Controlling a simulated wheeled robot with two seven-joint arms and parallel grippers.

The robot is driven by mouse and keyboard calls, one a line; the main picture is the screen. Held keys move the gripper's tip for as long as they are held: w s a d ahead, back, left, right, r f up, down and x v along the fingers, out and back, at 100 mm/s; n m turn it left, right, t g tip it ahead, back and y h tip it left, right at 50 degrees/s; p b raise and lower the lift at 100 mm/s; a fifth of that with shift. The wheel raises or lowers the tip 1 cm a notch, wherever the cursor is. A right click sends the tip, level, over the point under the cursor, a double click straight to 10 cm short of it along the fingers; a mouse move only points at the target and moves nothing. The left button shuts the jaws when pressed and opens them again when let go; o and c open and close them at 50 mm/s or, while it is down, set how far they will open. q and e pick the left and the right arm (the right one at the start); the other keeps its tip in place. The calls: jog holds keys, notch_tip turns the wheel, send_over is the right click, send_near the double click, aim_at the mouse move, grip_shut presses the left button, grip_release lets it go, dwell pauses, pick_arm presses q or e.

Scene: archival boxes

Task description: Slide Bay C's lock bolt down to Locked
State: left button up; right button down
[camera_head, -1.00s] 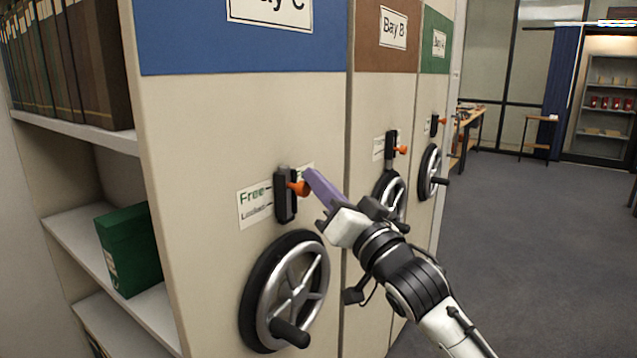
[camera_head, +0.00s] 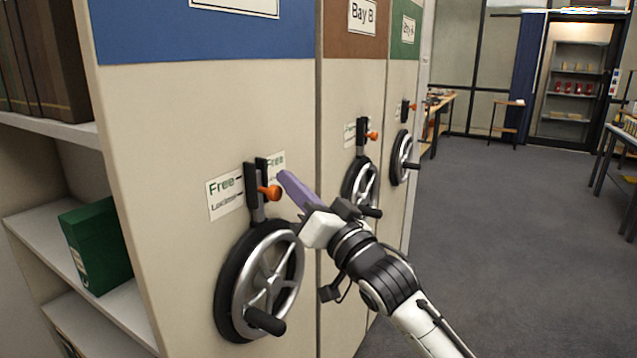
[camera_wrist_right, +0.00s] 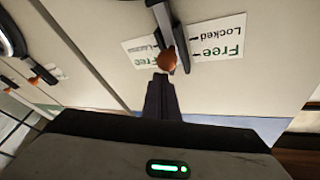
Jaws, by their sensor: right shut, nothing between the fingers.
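Bay C's lock bolt has an orange knob (camera_head: 269,192) on a dark upright housing (camera_head: 251,188), beside a card (camera_head: 226,194) reading Free above Locked. The knob sits around the level between the two words; its exact stop cannot be told. My right gripper (camera_head: 285,176) has purple fingers, shut and empty, with tips just right of and slightly above the knob. In the right wrist view, which is upside down, the fingertips (camera_wrist_right: 160,80) lie right by the knob (camera_wrist_right: 167,60). Whether they touch cannot be told. My left gripper is not in view.
Bay C's handwheel (camera_head: 262,280) stands below the bolt, its grip jutting out. Bay B's wheel (camera_head: 361,186) and orange knob (camera_head: 372,135) are further back, near my right arm. Open shelves with a green box (camera_head: 96,245) are at left. The floor at right is clear.

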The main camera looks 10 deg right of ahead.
jog(key=s+d, duration=0.6)
jog(key=s, duration=0.1)
jog(key=s+d+f+g+h, duration=0.1)
jog(key=s+d+f+h, duration=0.15)
jog(key=f, duration=0.85)
jog(key=s+d+f+g+h, duration=0.15)
jog(key=s+f, duration=0.25)
jog(key=f, duration=0.7)
jog(key=s+d+f+g+h, duration=0.1)
jog(key=s+f+g+h, duration=0.15)
jog(key=f, duration=0.75)
jog(key=s+d+f+g+h, duration=0.1)
jog(key=s+d+f+g, duration=0.1)
jog(key=s+f, duration=0.7)
jog(key=s+d+f+n+g+h, duration=0.1)
jog(key=s+d+f+g, duration=0.1)
jog(key=s+f, duration=0.8)
jog(key=shift+s+f+n+g, duration=0.3)
jog(key=shift+s+g, duration=0.2)
jog(key=shift+s, duration=0.6)
